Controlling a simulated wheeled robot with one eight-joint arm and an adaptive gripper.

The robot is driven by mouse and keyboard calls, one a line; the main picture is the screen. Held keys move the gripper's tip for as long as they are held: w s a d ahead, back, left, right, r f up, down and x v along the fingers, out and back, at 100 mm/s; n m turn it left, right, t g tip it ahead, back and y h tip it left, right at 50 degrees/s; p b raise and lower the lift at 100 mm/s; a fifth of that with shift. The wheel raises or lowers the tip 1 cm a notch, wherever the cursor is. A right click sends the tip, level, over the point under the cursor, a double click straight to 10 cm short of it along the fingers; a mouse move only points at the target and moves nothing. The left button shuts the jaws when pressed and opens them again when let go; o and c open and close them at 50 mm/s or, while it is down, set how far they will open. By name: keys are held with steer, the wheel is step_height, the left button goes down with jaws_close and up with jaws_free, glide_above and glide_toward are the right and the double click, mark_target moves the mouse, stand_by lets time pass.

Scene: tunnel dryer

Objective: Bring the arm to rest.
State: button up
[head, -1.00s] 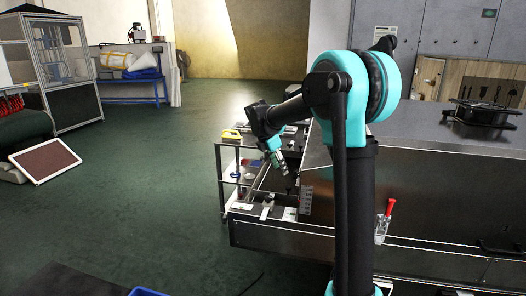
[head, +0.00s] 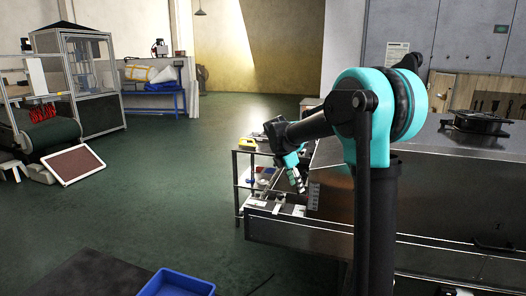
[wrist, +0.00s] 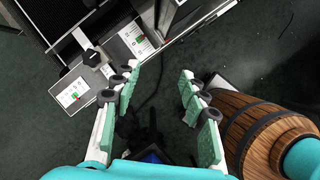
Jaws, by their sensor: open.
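My gripper (head: 297,182) hangs at the end of my bent arm, in the middle of the head view, by the near left end of the steel dryer. It points downward. In the wrist view its two green-padded fingers (wrist: 158,85) stand well apart, with nothing between them. Dark floor shows in the gap. My upper arm and column hide part of the dryer in the head view.
The dryer (head: 420,180) fills the right side, with a dark fan unit (head: 480,122) on top. A shelf trolley (head: 242,185) stands at its left end. A blue crate (head: 175,284) is at the bottom. The left floor is open.

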steer(key=s+d+f+m+y, duration=0.1)
steer(key=s+f+m, duration=0.4)
steer(key=s, duration=0.5)
steer(key=s+d+f+m+t+y, duration=0.1)
steer(key=s+d+f+m, duration=0.2)
steer(key=s+m, duration=0.7)
steer(key=s+d+f+m+t+y, duration=0.1)
steer(key=s+d+f+m, duration=0.1)
steer(key=s+f+m, duration=0.5)
steer(key=s, duration=0.4)
steer(key=shift+s+d+f+m+y, duration=0.15)
steer(key=shift+s+f+m+y, duration=0.1)
steer(key=shift+f+m+y, duration=0.15)
